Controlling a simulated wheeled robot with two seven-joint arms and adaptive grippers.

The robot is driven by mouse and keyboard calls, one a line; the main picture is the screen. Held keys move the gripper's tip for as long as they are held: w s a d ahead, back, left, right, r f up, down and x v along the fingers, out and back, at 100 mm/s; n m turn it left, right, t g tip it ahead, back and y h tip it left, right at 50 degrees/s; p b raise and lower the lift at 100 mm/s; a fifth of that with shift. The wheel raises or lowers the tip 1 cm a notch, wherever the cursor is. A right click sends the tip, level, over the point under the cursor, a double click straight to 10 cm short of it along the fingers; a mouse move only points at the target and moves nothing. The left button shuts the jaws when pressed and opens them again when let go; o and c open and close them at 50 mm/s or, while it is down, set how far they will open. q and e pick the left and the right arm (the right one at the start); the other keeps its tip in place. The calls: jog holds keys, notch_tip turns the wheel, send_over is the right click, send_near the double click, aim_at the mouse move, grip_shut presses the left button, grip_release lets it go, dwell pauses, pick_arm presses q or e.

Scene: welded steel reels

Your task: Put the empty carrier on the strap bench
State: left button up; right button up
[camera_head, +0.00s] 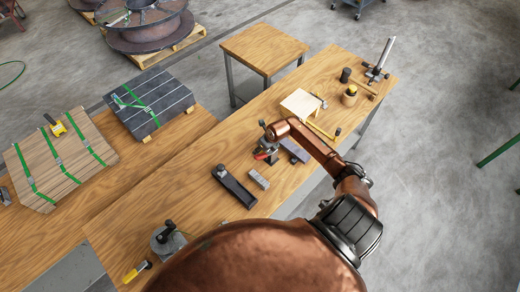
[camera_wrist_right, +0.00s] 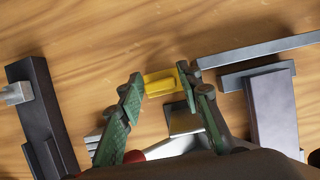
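I cannot make out for certain which thing is the empty carrier. A small yellow block (camera_wrist_right: 162,82) lies between the tips of my right gripper (camera_wrist_right: 163,88) in the right wrist view, with a grey metal piece just below it. The fingers stand apart. The frames do not show whether they press on the block. In the head view my right arm reaches over the long wooden bench, and its gripper (camera_head: 267,148) is by a red handle (camera_head: 263,155). A wooden bench (camera_head: 165,165) at left bears strapped stacks; it may be the strap bench. My left gripper is not in view.
A dark long tool (camera_head: 234,186) and grey blocks (camera_head: 258,178) lie close by the right gripper. A pale wooden block (camera_head: 300,104), a hammer and a stand (camera_head: 380,62) are further along. Green-strapped stacks (camera_head: 60,160) (camera_head: 148,100) fill much of the left bench.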

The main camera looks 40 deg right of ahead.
jog(key=shift+r, duration=0.15)
jog(key=shift+s+d+r, duration=0.1)
jog(key=shift+s+r, duration=0.05)
jog(key=shift+r, duration=0.15)
jog(key=b+v, duration=0.1)
jog(key=v, duration=0.9)
jog(key=shift+s+r, duration=0.1)
jog(key=shift+s, duration=0.05)
jog(key=shift+s+r, duration=0.15)
jog(key=shift+r, duration=0.35)
